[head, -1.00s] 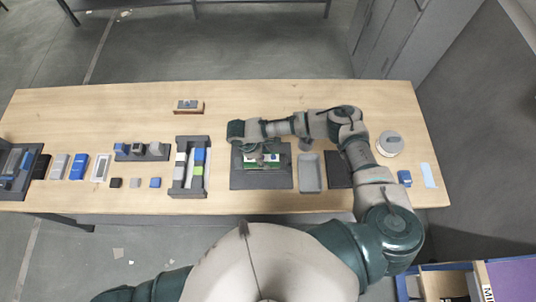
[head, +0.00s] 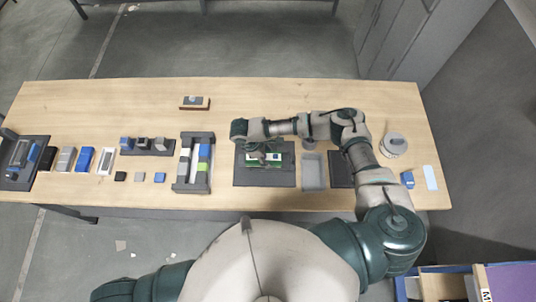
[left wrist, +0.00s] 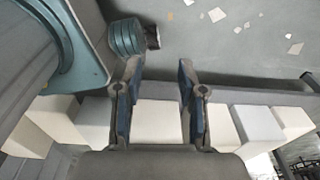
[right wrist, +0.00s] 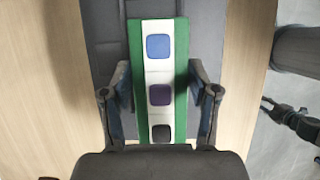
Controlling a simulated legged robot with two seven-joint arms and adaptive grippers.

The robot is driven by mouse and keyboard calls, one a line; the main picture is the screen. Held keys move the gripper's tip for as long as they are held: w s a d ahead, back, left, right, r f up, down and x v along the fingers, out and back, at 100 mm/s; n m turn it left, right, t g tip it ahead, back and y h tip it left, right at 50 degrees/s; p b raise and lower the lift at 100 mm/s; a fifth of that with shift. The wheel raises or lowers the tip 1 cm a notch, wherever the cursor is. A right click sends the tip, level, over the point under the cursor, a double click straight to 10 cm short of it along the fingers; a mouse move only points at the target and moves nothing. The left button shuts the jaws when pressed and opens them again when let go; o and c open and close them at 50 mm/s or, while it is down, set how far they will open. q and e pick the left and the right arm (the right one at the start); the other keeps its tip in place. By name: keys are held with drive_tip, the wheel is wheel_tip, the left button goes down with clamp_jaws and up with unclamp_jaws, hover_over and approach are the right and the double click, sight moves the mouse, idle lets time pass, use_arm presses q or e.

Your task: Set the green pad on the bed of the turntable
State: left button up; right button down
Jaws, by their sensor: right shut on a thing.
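The green piece (head: 252,162) is a flat board with a white strip along it. In the right wrist view the green board (right wrist: 181,80) carries blue, purple and black squares. It is over a dark grey plate (head: 266,180) in the head view. My right gripper (right wrist: 160,95) is shut on the board, one finger at each long edge. Whether the board touches the plate I cannot tell. A round grey and white thing (head: 394,146) at the right of the table may be the turntable. My left gripper (left wrist: 158,85) is open and empty, away from the table top.
A dark rack (head: 186,183) with white, blue and green pieces stands left of the plate. A grey tray (head: 312,175) and a dark panel (head: 341,170) lie right of it. Several small blocks line the left side. The back of the table is mostly clear.

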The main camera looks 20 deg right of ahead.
sight(274, 155)
drive_tip(key=shift+d+f, duration=0.1)
drive_tip(key=shift+d, duration=0.55)
drive_tip(key=shift+d+f, duration=0.1)
drive_tip(key=shift+d, duration=0.6)
drive_tip(key=shift+a+f, duration=0.1)
drive_tip(key=shift+a, duration=0.35)
drive_tip(key=shift+a+f+p, duration=0.1)
drive_tip(key=shift+a+p, duration=0.2)
drive_tip(key=shift+a, duration=0.2)
drive_tip(key=shift+d, duration=0.4)
drive_tip(key=shift+d+f, duration=0.2)
drive_tip(key=shift+d, duration=0.4)
drive_tip(key=shift+a, duration=0.35)
drive_tip(key=shift+c, duration=1.4)
unclamp_jaws()
drive_tip(key=shift+a, duration=0.1)
use_arm(q)
drive_tip(key=shift+d+r, duration=0.3)
drive_tip(key=shift+r, duration=0.3)
use_arm(e)
drive_tip(key=shift+o, duration=0.3)
drive_tip(key=shift+f, duration=0.1)
use_arm(q)
drive_tip(key=shift+d, duration=0.15)
